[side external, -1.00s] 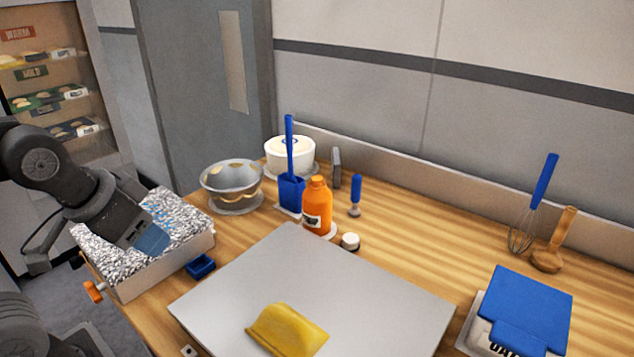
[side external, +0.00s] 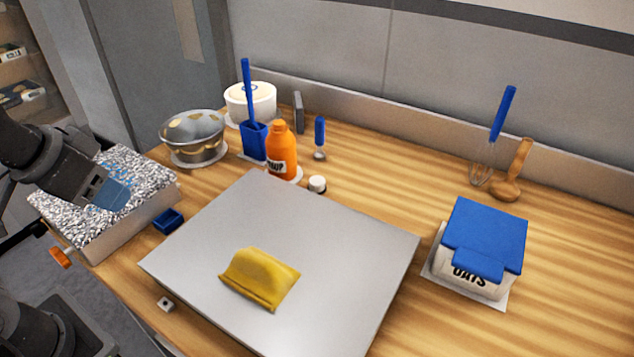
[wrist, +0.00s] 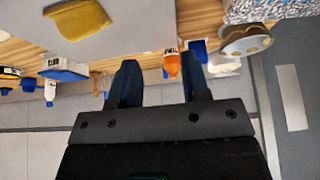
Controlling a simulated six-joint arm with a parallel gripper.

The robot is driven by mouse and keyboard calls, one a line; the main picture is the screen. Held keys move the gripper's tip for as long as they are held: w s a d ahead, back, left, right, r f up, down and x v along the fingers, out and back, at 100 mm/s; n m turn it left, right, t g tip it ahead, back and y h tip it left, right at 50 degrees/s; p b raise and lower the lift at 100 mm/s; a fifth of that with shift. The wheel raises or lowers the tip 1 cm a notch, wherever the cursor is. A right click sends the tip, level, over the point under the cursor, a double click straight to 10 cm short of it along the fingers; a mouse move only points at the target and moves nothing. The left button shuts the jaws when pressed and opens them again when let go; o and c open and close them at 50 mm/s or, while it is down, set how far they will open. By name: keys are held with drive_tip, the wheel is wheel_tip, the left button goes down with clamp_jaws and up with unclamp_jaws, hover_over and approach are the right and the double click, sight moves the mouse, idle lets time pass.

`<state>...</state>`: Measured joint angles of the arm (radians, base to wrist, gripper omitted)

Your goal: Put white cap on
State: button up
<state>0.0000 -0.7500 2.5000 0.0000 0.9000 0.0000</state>
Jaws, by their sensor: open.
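The white cap (side external: 317,184) lies on the wooden counter just right of the orange bottle. The orange bottle (side external: 282,153) stands upright on a pale coaster behind the grey board; its top looks orange. The bottle also shows in the wrist view (wrist: 171,64), beyond my gripper. My gripper (side external: 115,195) is at the left, over the tray of shredded filling, far from the cap. In the wrist view its two dark blue fingers (wrist: 160,82) are spread apart with nothing between them. I cannot make out the cap in the wrist view.
A grey board (side external: 200,255) with a yellow cloth-like piece (side external: 260,277) fills the middle. A metal bowl (side external: 193,136), blue holder (side external: 254,140) and white tub (side external: 250,101) stand behind. An oats box (side external: 480,245) stands right. The speckled tray (side external: 140,212) is at left.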

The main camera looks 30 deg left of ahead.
drive_tip(key=o, duration=0.5)
drive_tip(key=shift+o, duration=0.2)
drive_tip(key=w+r, duration=0.3)
drive_tip(key=w, duration=0.3)
drive_tip(key=g, duration=0.3)
hover_over(317, 181)
drive_tip(key=s, duration=0.2)
drive_tip(key=s+x, duration=0.1)
drive_tip(key=x, duration=0.5)
drive_tip(key=s+x, duration=0.1)
drive_tip(key=x, duration=0.5)
drive_tip(key=s+f+x, duration=0.1)
drive_tip(key=s+x, duration=0.1)
drive_tip(key=x, duration=0.4)
drive_tip(key=shift+d, duration=0.1)
drive_tip(key=shift+t, duration=0.3)
drive_tip(key=shift+a+x, duration=0.2)
drive_tip(key=shift+x, duration=2.75)
